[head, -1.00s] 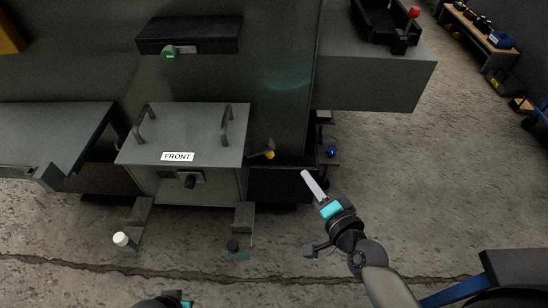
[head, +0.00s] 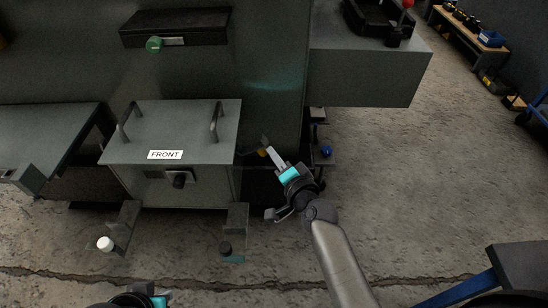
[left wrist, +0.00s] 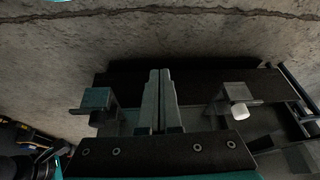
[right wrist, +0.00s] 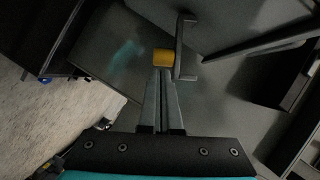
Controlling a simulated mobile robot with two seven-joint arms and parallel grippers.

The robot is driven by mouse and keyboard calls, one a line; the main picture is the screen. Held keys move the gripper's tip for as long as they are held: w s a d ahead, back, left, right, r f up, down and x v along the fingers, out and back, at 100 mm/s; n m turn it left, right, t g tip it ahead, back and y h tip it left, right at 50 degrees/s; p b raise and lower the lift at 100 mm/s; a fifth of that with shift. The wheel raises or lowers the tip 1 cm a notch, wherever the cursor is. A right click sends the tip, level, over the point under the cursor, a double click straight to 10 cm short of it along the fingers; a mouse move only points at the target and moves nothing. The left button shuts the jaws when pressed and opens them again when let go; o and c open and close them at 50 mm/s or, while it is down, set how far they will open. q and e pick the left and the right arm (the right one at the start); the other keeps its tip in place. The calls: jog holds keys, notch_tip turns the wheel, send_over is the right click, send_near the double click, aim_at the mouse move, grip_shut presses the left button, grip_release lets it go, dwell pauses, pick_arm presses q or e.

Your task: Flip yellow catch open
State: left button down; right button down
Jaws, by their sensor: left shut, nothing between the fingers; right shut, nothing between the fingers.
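The yellow catch (head: 262,152) sits at the right side of the grey box marked FRONT (head: 190,128). It also shows in the right wrist view (right wrist: 163,57), right at the fingertips. My right gripper (head: 270,145) is shut and empty, its tips beside the catch or touching it; I cannot tell which. The gripper partly covers the catch in the head view. My left gripper (left wrist: 159,75) is shut and empty, low in front of the box. In the head view only part of it (head: 150,292) shows at the bottom edge.
Two handles stand on the box lid, the right one (head: 216,122) near the catch. Below are a white knob (head: 105,244) and a dark knob (head: 225,248) on brackets. A blue knob (head: 326,151) is to the right. Open floor (head: 430,190) lies further right.

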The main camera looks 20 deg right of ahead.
pick_arm(q)
jog(key=shift+r, duration=0.1)
pick_arm(e)
jog(key=shift+f, duration=0.1)
